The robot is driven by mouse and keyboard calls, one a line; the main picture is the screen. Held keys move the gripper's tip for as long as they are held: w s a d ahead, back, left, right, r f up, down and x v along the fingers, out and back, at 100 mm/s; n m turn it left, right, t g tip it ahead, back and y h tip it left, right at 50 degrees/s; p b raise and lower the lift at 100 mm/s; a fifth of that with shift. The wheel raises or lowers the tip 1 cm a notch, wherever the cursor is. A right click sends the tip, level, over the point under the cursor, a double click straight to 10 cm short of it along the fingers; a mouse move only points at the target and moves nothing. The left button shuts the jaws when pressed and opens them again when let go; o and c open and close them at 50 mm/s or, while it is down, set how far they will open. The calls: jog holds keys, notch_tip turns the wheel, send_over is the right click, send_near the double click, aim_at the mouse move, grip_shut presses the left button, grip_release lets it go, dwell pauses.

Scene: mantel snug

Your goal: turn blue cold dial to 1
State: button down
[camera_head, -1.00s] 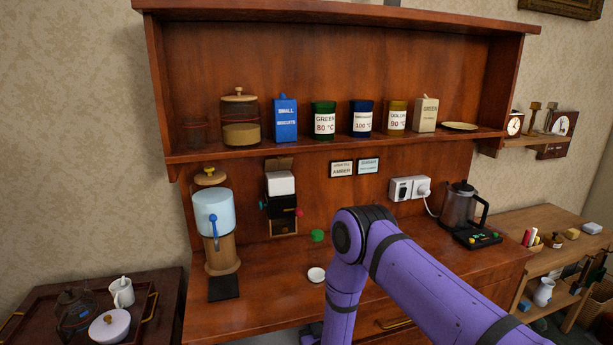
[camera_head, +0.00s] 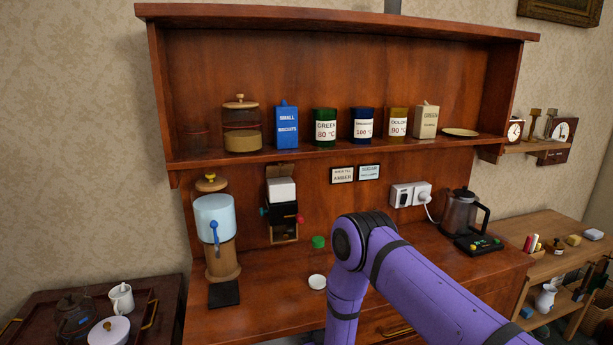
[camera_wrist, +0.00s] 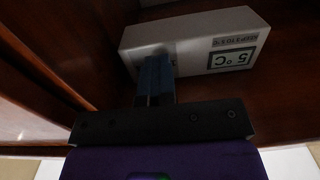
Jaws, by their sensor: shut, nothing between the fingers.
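In the wrist view, a white control box (camera_wrist: 195,40) with a display reading 5 °C (camera_wrist: 232,60) sits against dark wood. No blue dial shows clearly; the fingers cover that part of the face. In the head view, my gripper and the box are hidden below the counter.
The wooden counter (camera_head: 265,310) holds a water dispenser (camera_head: 215,235), a small white dish (camera_head: 317,282), a green lid (camera_head: 318,242) and a kettle (camera_head: 460,212). A drawer with a brass handle (camera_head: 397,330) is below. Dark wood panels closely surround the box in the wrist view.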

jog(key=shift+w+d+r, duration=0.2)
jog(key=shift+w+d, duration=0.3)
jog(key=shift+d, duration=0.1)
jog(key=shift+w+d+r, duration=0.2)
jog(key=shift+w+d, duration=0.3)
jog(key=shift+d, duration=0.05)
jog(key=shift+s+d+f, duration=0.1)
jog(key=shift+f, duration=0.25)
jog(key=v, duration=0.6)
jog(key=shift+a+f, duration=0.35)
jog(key=shift+f, duration=0.05)
jog(key=shift+s, duration=0.2)
